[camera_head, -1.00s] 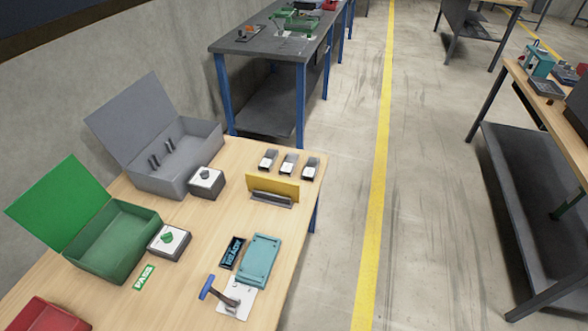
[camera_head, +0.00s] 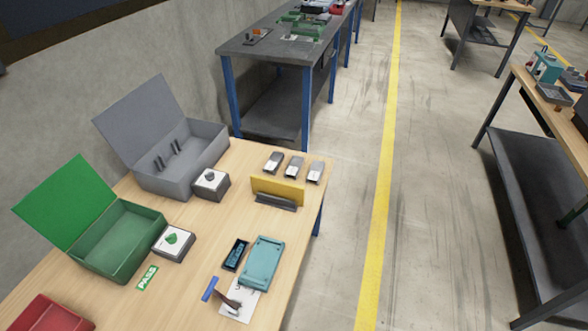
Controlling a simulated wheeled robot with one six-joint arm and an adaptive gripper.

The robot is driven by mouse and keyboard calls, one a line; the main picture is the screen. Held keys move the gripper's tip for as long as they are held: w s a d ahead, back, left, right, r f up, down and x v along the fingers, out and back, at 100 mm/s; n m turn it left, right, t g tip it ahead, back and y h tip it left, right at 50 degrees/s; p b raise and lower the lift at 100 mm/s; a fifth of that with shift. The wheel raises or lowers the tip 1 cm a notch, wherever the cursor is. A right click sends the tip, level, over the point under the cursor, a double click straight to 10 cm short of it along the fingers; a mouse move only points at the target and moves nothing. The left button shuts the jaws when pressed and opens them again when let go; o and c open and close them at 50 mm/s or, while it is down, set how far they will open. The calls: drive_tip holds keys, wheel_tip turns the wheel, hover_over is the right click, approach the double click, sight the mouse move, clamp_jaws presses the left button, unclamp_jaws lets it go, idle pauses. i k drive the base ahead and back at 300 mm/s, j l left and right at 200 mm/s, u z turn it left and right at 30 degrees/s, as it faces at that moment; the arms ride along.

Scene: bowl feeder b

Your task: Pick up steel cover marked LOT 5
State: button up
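Three small steel covers stand in a row at the far right corner of the wooden table: a left one (camera_head: 273,162), a middle one (camera_head: 294,167) and a right one (camera_head: 315,172). Each has a white label on it. The labels are too small to read, so I cannot tell which is LOT 5. They sit behind a yellow plate (camera_head: 277,189) in a dark stand. My gripper is not in view.
The wooden table (camera_head: 205,237) also holds an open grey box (camera_head: 173,185), an open green box (camera_head: 115,262), a red bin (camera_head: 52,314), two button boxes, a teal tray (camera_head: 261,263) and a blue-handled tool (camera_head: 210,289). Open floor with a yellow line (camera_head: 380,230) lies to the right.

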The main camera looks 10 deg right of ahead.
sight(276, 159)
drive_tip(key=i+l+u, duration=0.1)
drive_tip(key=u, duration=0.85)
drive_tip(key=l+u, duration=0.45)
drive_tip(key=l, duration=0.6)
drive_tip(key=k+l+u, duration=0.1)
drive_tip(key=l+u, duration=0.4)
drive_tip(key=l, duration=1.1)
drive_tip(key=k+l, duration=0.15)
drive_tip(key=l, duration=0.4)
